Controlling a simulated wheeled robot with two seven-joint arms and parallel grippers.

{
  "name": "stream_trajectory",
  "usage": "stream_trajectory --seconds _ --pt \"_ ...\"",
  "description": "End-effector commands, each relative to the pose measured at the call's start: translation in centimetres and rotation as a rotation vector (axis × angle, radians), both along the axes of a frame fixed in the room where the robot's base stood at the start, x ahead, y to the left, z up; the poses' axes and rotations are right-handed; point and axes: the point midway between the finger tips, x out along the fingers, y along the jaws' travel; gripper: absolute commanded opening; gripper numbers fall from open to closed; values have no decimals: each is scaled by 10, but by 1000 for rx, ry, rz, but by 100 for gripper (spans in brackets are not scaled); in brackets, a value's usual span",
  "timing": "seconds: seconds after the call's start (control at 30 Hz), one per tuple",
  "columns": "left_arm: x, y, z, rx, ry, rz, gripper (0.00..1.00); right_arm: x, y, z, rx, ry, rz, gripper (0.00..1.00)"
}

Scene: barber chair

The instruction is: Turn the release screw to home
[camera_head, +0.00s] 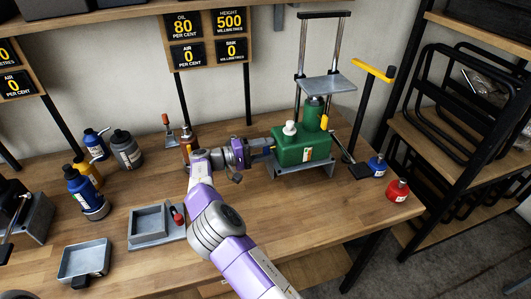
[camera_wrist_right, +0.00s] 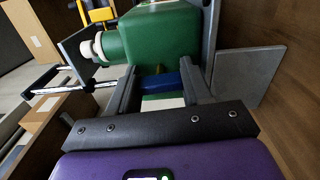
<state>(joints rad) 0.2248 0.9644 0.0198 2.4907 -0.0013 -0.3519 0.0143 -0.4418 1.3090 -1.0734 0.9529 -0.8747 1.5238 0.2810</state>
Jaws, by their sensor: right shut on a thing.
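The green pump unit (camera_head: 302,146) stands on a grey metal base (camera_head: 305,172) at the right of the bench. It has a white cap (camera_head: 290,128) and an upright frame with a plate above. My right gripper (camera_head: 264,151) reaches its left side. In the right wrist view the two dark fingers (camera_wrist_right: 160,88) close around a blue cylindrical part (camera_wrist_right: 187,76), which looks like the release screw, beside the green body (camera_wrist_right: 165,40). The fingers hide part of it, and I cannot read its turn position. My left gripper is not in view.
A sign (camera_head: 208,38) reads oil 80 percent and height 500 millimetres. The bench front right is clear.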

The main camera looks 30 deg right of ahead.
Motion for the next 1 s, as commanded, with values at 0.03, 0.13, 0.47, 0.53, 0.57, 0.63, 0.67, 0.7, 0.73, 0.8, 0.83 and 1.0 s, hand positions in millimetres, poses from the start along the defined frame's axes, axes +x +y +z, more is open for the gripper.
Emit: stream_trajectory --seconds 0.03,0.13,0.47,0.53,0.57,0.63,0.67,0.7,0.73,0.8,0.83,1.0 --pt "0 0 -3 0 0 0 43 0 1 -2 -2 -19 1 18" --pt "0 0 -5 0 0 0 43 0 1 -1 -9 -47 1 18" --pt "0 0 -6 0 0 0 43 0 1 -1 -17 -80 1 18" --pt "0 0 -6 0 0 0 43 0 1 -1 -16 -80 1 18" --pt "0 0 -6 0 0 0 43 0 1 -1 -16 -80 1 18" --pt "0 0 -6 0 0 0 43 0 1 -1 -16 -80 1 18" --pt "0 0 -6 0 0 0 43 0 1 -1 -16 -79 1 18" --pt "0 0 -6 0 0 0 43 0 1 -1 -16 -79 1 18" --pt "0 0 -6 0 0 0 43 0 1 -1 -16 -79 1 50" --pt "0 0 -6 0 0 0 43 0 1 -1 -16 -79 1 61" --pt "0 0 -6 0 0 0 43 0 1 -1 -17 -79 1 66" --pt "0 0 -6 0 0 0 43 0 1 0 -18 -78 1 74"
